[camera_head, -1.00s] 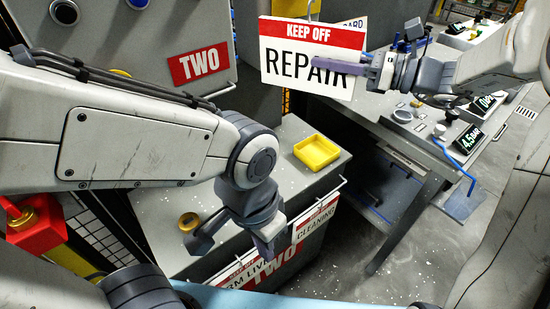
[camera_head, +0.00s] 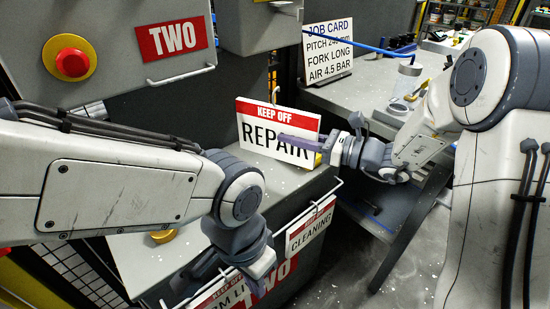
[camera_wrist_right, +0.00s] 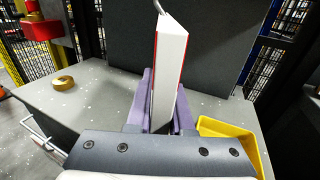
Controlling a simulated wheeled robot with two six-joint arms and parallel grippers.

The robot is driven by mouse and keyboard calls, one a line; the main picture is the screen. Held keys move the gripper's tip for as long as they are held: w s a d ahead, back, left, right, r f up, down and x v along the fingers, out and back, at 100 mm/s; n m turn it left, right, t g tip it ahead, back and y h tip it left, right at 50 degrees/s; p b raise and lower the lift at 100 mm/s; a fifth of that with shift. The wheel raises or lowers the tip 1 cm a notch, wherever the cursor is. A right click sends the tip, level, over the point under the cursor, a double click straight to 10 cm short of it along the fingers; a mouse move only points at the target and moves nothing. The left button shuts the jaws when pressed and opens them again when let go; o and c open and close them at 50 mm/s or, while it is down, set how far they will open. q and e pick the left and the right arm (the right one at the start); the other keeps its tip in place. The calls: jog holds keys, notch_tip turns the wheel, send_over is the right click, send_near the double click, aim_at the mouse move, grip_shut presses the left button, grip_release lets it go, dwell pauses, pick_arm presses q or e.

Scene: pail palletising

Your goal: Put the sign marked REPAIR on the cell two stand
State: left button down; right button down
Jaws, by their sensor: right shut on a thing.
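The white sign marked REPAIR (camera_head: 268,148), with a red KEEP OFF band and a hook on top, is upright over the cell two stand. My right gripper (camera_head: 305,145) is shut on its right part. In the right wrist view the sign (camera_wrist_right: 172,75) shows edge-on as a wedge between the gripper's two purple fingers (camera_wrist_right: 160,105). I cannot tell whether its bottom touches the stand. The grey stand (camera_head: 128,262) has TWO on its front. My left gripper (camera_head: 262,265) points down before the stand's front; its opening is unclear.
A CLEANING sign (camera_head: 310,228) and another partly hidden sign hang on the stand's front rail (camera_head: 322,198). A yellow tray (camera_wrist_right: 232,138) and a brass-coloured ring (camera_wrist_right: 63,83) lie on the stand. A job card (camera_head: 328,50) stands on the bench to the right.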

aim_at(277, 152)
jog(key=a+f, duration=0.1)
jog(key=w+a, duration=0.1)
jog(key=w+a+f, duration=0.1)
jog(key=shift+a+f, duration=0.3)
jog(key=shift+a, duration=0.05)
jog(key=shift+f+b, duration=0.55)
jog(key=shift+f, duration=1.35)
jog(key=shift+f, duration=0.2)
jog(key=c, duration=0.8)
grip_release()
jog(key=shift+r, duration=0.3)
jog(key=v, duration=1.2)
